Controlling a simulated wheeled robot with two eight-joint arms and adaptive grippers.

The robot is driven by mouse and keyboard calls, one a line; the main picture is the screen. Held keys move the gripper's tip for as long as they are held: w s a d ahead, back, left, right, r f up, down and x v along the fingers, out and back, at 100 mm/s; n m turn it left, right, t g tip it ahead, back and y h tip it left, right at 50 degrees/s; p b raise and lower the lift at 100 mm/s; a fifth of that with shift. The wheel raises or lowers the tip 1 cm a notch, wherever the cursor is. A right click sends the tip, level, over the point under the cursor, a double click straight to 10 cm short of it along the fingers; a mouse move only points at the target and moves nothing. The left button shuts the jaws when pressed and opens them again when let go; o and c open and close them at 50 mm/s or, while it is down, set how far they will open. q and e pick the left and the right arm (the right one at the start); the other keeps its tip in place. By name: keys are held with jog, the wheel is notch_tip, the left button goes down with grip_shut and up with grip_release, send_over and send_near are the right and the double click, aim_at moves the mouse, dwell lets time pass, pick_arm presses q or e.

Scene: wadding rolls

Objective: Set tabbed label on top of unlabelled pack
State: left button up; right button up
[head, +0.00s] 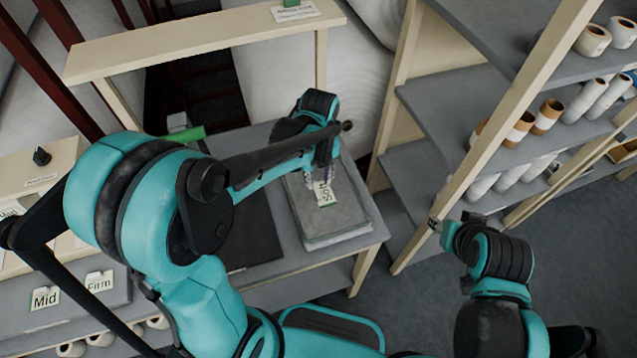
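A white label with green text that seems to read "Soft" (325,193) is at the top face of a grey flat pack (345,218) on the grey table. My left gripper (320,181) points down over the pack at the label's far end. Its fingertips are small and partly hidden by the arm, so I cannot tell whether they grip the label or whether it lies flat. The labels "Mid" (45,298) and "Firm" (99,282) stand at the lower left. My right gripper (436,226) is away from the pack, at the right; its fingers are unclear.
A dark mat (252,235) lies left of the pack on the table. A shelf unit (432,110) with several rolls (592,41) stands at the right. A raised beige shelf (190,38) with a green block (290,4) crosses the back. Floor (590,220) shows at the right.

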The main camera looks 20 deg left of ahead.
pick_arm(q)
jog(key=s+a+r+n+t, duration=0.2)
jog(key=s+r+n, duration=0.3)
jog(key=n, duration=0.9)
jog(key=s+a+r+n+t+p, duration=0.1)
jog(key=s+r+n+t, duration=0.4)
jog(key=n, duration=1)
jog(key=shift+s+a+r, duration=0.15)
jog(key=shift+a+r, duration=0.05)
jog(key=shift+a, duration=0.65)
